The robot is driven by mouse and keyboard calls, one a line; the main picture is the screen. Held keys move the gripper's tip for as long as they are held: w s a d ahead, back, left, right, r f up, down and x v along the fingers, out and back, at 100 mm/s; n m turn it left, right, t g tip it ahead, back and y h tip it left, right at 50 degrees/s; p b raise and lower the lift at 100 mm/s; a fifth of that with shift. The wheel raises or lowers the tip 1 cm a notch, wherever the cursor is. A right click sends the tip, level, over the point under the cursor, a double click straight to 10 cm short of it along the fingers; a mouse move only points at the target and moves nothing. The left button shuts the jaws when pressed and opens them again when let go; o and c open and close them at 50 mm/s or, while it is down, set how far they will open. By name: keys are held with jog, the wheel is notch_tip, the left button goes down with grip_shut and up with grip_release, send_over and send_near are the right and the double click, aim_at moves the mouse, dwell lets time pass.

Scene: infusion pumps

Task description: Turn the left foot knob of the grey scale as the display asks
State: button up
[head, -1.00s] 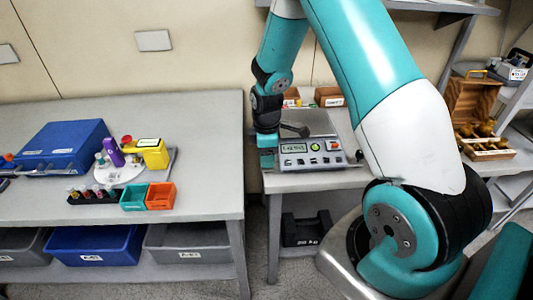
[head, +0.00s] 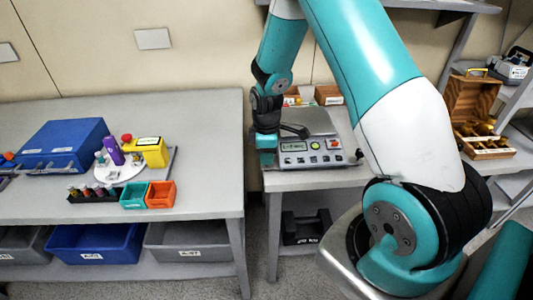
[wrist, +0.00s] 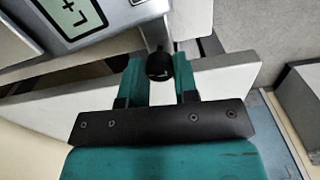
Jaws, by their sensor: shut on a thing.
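The grey scale (head: 310,153) stands on the small table, with a lit display (head: 293,147) and several buttons on its front panel. Its display also shows large in the wrist view (wrist: 72,12), with a plus sign and another mark. My gripper (head: 267,160) is at the scale's left front corner. In the wrist view my gripper (wrist: 160,72) has its two teal fingers on either side of the black left foot knob (wrist: 159,66), shut on it. A pale mark shows on the knob's end. In the head view the knob is hidden behind my gripper.
A table on the left holds a blue case (head: 62,146), a yellow container (head: 151,151) and small teal and orange bins (head: 160,194). A wooden box (head: 473,100) stands at the right. Small boxes (head: 329,95) sit behind the scale.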

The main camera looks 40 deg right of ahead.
jog(key=m, duration=0.3)
jog(key=shift+m, duration=0.4)
jog(key=m, duration=0.4)
jog(key=shift+m, duration=0.3)
jog(key=m, duration=0.4)
jog(key=shift+m+b, duration=0.3)
jog(key=shift+m, duration=1.9)
jog(key=o, duration=0.9)
jog(key=shift+o, duration=0.2)
notch_tip(320, 180, up, 18)
jog(key=b, duration=0.1)
jog(key=shift+f+b, duration=0.25)
jog(key=shift+b, duration=0.1)
